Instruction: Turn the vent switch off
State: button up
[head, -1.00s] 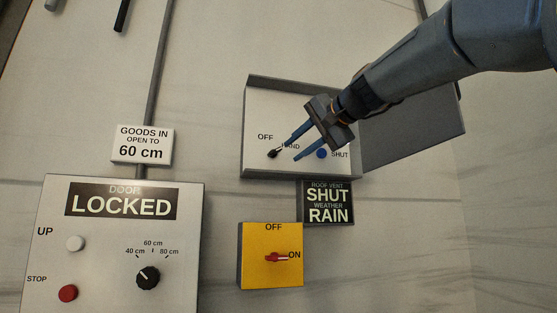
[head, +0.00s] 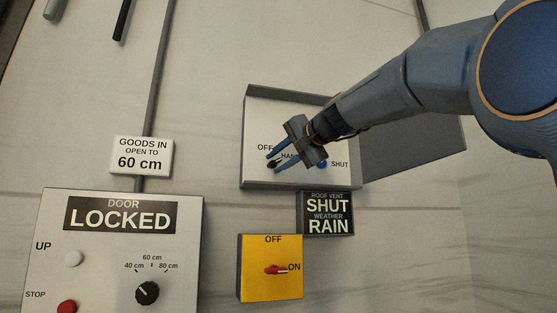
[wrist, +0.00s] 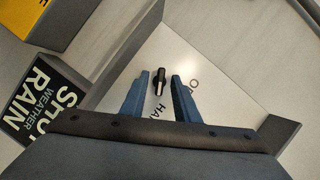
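The vent switch is a small black knob (head: 273,163) on the pale panel (head: 258,115) of the open wall box, beside the OFF and HAND labels. In the wrist view the knob (wrist: 159,76) has a white line on the side facing the HAND lettering. My gripper (head: 272,162) reaches in from the upper right, its fingertips at the knob. In the wrist view its blue fingers (wrist: 159,77) are open, one on each side of the knob, with a visible gap on both sides. The fingers partly cover the labels in the head view.
A blue SHUT button or lamp (head: 322,164) is right of the knob, near my gripper. Below are a ROOF VENT SHUT, WEATHER RAIN display (head: 328,213) and a yellow box (head: 255,285) with a red switch at ON. A LOCKED door panel (head: 110,275) is at lower left.

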grip_shut()
jog(key=n+h+p, duration=0.1)
jog(key=n+p, duration=0.1)
jog(key=n, duration=0.1)
jog(key=n+h+p, duration=0.1)
jog(key=shift+a+r+h, duration=0.15)
jog(key=shift+r+h, duration=0.1)
jog(key=shift+h, duration=0.05)
jog(key=n+h, duration=0.1)
jog(key=n, duration=0.1)
jog(key=n+h+p, duration=0.1)
jog(key=n, duration=0.1)
jog(key=shift+s+a+h+p, duration=0.1)
jog(key=shift+a+h+p, duration=0.05)
jog(key=shift+h+p, duration=0.15)
jog(key=shift+n, duration=0.3)
dwell(0.4)
grip_release()
